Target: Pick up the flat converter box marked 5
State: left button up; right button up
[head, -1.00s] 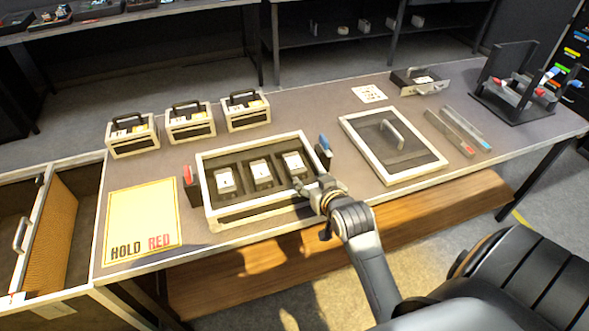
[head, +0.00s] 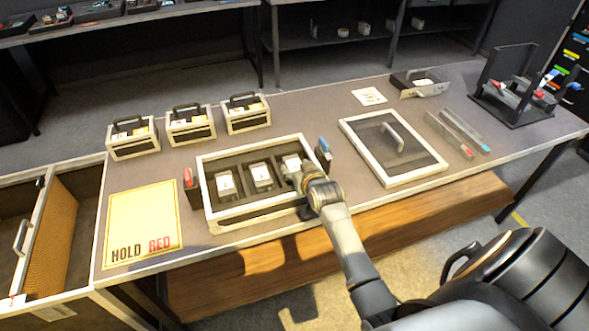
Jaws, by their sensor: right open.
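An open white-framed case (head: 250,218) with a dark inside stands on the table and holds several small flat boxes in a row. The left box (head: 226,185), the middle box (head: 261,176) and the right box (head: 291,163) have pale tops; their marks are too small to read, so I cannot tell which is marked 5. My right gripper (head: 298,178) is over the right end of the case, at the right box, and partly hides it. The gripper is open; its fingertips are small and partly hidden. My left gripper is not in view.
A blue-topped piece (head: 324,147) and a red-topped piece (head: 189,176) flank the case. A framed lid (head: 430,163) with a handle lies to the right. Three handled cases (head: 190,125) stand behind. A yellow HOLD RED mat (head: 143,222) lies left.

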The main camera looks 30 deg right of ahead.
jog(key=shift+w, duration=0.2)
jog(key=c, duration=0.9)
jog(key=shift+c, duration=0.7)
